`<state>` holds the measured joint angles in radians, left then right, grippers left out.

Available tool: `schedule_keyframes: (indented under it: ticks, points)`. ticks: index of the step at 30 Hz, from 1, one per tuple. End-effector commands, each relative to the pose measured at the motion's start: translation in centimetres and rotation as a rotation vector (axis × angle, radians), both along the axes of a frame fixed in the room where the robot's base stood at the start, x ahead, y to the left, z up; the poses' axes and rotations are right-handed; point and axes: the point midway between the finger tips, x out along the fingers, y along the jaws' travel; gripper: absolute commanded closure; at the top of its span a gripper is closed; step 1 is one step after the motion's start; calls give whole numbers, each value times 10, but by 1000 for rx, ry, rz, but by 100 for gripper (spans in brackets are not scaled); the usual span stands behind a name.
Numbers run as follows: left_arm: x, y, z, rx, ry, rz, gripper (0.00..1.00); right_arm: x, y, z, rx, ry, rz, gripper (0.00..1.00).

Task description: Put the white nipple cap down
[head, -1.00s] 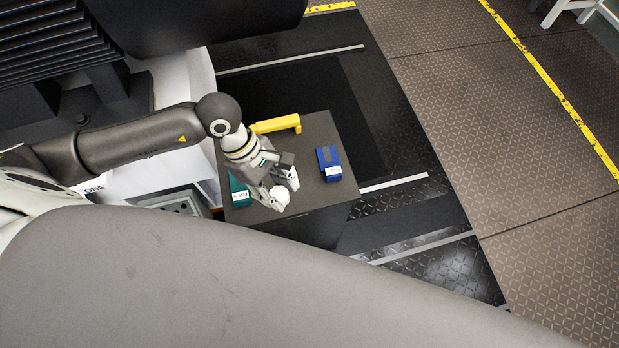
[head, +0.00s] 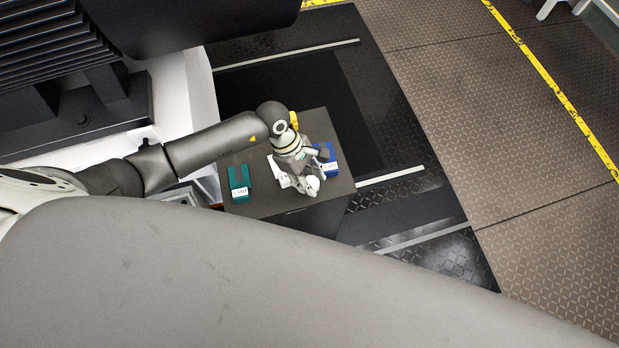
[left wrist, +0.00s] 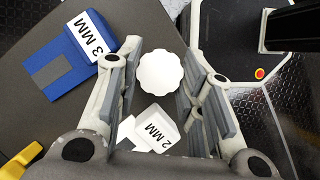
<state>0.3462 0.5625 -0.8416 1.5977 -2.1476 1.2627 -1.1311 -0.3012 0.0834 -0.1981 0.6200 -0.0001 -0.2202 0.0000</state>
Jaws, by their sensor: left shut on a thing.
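The white nipple cap (left wrist: 160,72) is a round, scalloped white piece between the fingers of my left gripper (left wrist: 156,80). In the head view, my left gripper (head: 309,188) is over the right front part of the dark table (head: 265,208), shut on the cap (head: 313,185). The wrist view looks down past the cap to the table top. Whether the cap touches the table I cannot tell. My right gripper is not in view.
A white block marked 2 MM (left wrist: 157,130) lies close by the fingers. A blue block marked 3 MM (left wrist: 72,62) also lies near. A teal block (head: 239,182) is at the table's left. A yellow thing (head: 294,121) is partly hidden behind my arm.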

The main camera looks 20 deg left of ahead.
Motion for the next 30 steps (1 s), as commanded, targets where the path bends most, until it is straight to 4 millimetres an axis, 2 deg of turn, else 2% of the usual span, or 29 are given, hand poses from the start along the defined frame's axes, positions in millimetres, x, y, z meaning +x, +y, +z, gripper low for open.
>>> schedule_keyframes:
  ticks: [5, 17, 18, 19, 30]
  points:
    - [0, 0, -13, -1, -1, 0, 93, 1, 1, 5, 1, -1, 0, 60]
    - [0, 0, -19, 0, -3, -1, 93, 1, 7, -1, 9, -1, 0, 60]
    - [0, 0, -17, -1, -2, 0, 60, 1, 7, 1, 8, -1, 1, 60]
    - [0, 0, -17, -1, -2, 0, 56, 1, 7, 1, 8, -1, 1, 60]
    - [0, 0, -14, -1, -2, 0, 56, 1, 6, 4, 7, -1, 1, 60]
